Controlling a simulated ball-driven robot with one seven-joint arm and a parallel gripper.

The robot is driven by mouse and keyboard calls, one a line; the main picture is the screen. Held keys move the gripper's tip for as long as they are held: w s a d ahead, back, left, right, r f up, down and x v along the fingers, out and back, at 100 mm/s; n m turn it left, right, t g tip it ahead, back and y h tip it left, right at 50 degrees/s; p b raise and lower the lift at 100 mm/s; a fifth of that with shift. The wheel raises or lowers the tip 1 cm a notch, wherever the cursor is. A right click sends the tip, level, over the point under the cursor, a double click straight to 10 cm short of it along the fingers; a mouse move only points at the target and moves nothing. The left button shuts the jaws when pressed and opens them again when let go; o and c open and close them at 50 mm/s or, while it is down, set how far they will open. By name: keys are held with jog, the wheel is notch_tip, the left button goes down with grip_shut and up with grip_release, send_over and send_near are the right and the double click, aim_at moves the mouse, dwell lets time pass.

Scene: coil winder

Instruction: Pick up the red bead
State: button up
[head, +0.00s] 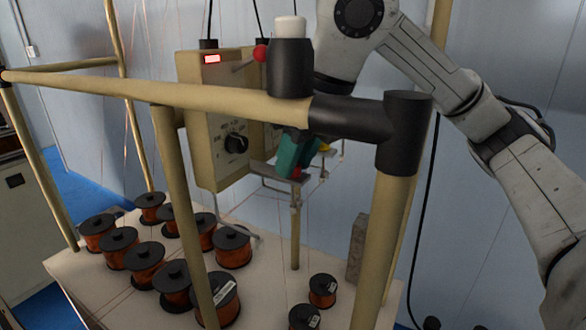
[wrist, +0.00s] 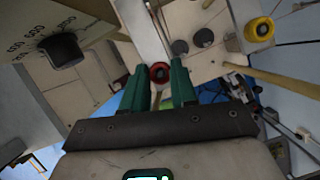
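The red bead (wrist: 160,69) shows in the wrist view as a small red ring with a dark centre. It sits between the tips of my gripper's green fingers (wrist: 158,78), with a gap on each side. In the head view my gripper (head: 297,158) hangs behind the black-jointed frame, beside the beige control box. A small red patch, the bead (head: 296,172), shows just below the fingers on the metal bracket. My gripper is open. The frame and the fingers partly hide the bead in the head view.
A yellow bead (wrist: 259,29) is nearby to the right in the wrist view. The beige control box (head: 213,120) with a red-knobbed lever (head: 261,52) stands close on the left. Thick frame bars (head: 200,97) cross in front. Several copper spools (head: 145,258) stand on the table below.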

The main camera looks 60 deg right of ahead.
grip_shut()
jog(key=shift+r, duration=0.1)
